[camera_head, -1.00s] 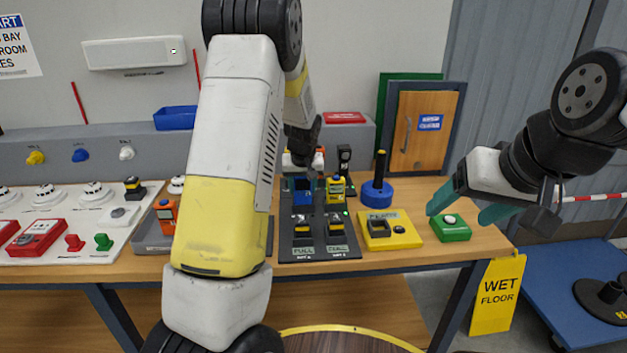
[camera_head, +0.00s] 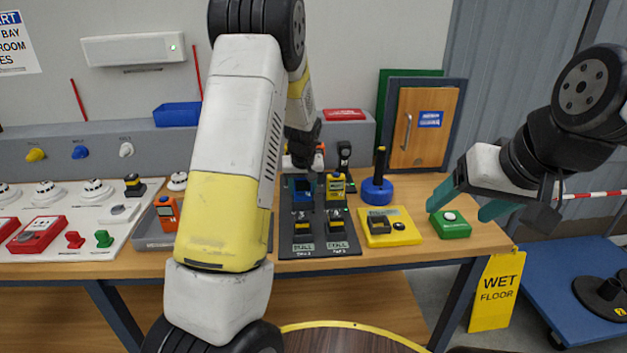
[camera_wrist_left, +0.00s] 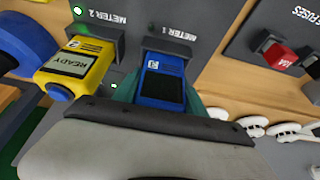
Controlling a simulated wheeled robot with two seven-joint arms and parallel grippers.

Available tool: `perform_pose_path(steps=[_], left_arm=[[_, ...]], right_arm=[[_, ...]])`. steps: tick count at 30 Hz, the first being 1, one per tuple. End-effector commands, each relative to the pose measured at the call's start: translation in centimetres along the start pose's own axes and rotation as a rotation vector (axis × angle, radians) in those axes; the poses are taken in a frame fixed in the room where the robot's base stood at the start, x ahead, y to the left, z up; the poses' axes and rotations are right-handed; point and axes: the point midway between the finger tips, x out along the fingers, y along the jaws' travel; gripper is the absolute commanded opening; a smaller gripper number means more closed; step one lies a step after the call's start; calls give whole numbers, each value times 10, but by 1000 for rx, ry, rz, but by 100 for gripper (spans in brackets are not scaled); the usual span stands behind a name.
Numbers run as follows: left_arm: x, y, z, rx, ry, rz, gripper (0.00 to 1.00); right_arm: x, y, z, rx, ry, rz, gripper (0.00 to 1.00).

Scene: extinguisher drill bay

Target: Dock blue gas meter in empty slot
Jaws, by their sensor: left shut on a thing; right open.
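The blue gas meter (camera_head: 302,193) is at the back left of the dark dock board (camera_head: 318,249). My left gripper (camera_head: 302,182) is shut on it from above, partly hidden by my arm. In the left wrist view the blue meter (camera_wrist_left: 163,78) lies between the teal fingers (camera_wrist_left: 163,92), its end at the slot marked METER 1. I cannot tell whether it is fully seated. A yellow meter (camera_wrist_left: 75,65) reading READY sits beside it in the METER 2 slot, with a green light. My right gripper (camera_head: 463,204) is open and empty above the green button box.
Two dark-and-yellow units (camera_head: 304,226) stand at the dock's front. A yellow box (camera_head: 389,228), green button box (camera_head: 450,224) and blue round stand (camera_head: 377,191) are to the right. A grey tray (camera_head: 152,237) with an orange device is left. My left arm hides the bench between.

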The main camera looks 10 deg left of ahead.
Motion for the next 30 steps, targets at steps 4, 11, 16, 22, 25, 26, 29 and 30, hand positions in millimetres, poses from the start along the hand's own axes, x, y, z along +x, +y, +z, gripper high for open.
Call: perform_pose_path(steps=[4, 11, 16, 22, 25, 26, 29, 30], left_arm=[[2, 0, 1, 0, 0, 0, 0], [3, 0, 1, 0, -1, 0, 59], [3, 0, 2, 0, -2, -1, 74], [4, 0, 3, 0, -4, -1, 65], [2, 0, 2, 0, -4, -1, 65], [1, 0, 2, 0, -4, -1, 65], [-5, 0, -1, 0, -2, 0, 65], [-8, 0, -2, 0, -2, 0, 65]], right_arm=[[0, 0, 0, 0, 0, 0, 71], [0, 0, 0, 0, 0, 0, 71], [0, 0, 0, 0, 0, 0, 71], [0, 0, 0, 0, 0, 0, 71], [0, 0, 0, 0, 0, 0, 71], [0, 0, 0, 0, 0, 0, 71], [0, 0, 0, 0, 0, 0, 71], [0, 0, 0, 0, 0, 0, 71]])
